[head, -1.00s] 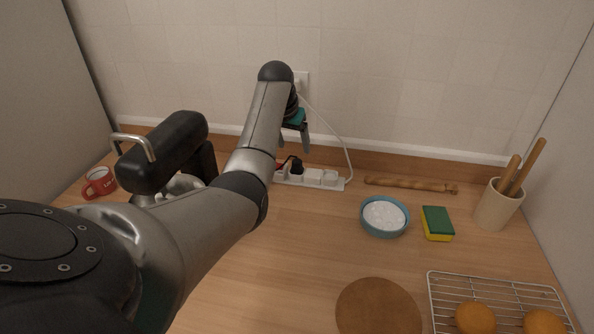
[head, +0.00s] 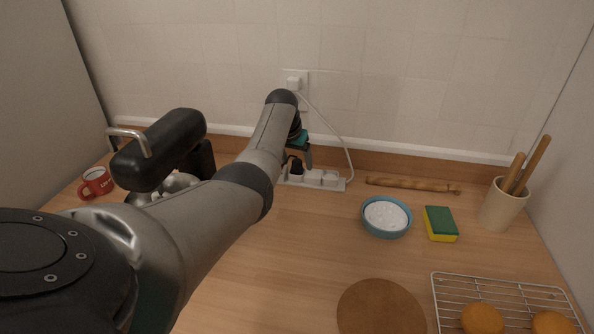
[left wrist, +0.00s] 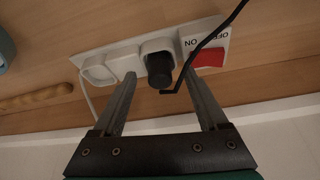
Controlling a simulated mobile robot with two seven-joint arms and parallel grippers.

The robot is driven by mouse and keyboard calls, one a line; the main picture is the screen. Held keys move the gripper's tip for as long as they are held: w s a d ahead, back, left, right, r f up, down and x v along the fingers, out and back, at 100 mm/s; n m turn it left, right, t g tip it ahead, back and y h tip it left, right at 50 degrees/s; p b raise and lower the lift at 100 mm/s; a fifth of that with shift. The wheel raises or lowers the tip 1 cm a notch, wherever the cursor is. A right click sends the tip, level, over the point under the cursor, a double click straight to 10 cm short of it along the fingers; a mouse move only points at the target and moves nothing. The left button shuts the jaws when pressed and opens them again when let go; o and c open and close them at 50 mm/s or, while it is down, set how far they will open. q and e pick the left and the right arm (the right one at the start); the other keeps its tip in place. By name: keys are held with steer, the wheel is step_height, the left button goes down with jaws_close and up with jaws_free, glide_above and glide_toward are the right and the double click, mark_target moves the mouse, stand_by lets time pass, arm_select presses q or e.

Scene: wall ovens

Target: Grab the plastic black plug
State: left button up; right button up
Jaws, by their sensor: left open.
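The black plug (left wrist: 160,72) sits in a socket of the white power strip (left wrist: 103,55), beside its red switch, with a thin black cord close by. In the head view the plug (head: 295,166) shows small on the strip (head: 330,181) near the wall, partly behind my arm. My left gripper (left wrist: 158,82) is open, its two fingers on either side of the plug in the left wrist view. I cannot tell whether they reach down beside it. In the head view the left gripper (head: 304,155) is just above the strip. My right gripper is not in view.
A white plug (head: 293,84) is in the wall outlet, its cord running down to the strip. A rolling pin (head: 412,185), blue bowl (head: 386,216) and sponge (head: 440,223) lie to the right. A red mug (head: 95,183) and a kettle (head: 172,186) stand left.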

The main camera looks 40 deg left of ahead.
arm_select(q)
jaws_close()
stand_by(0.6)
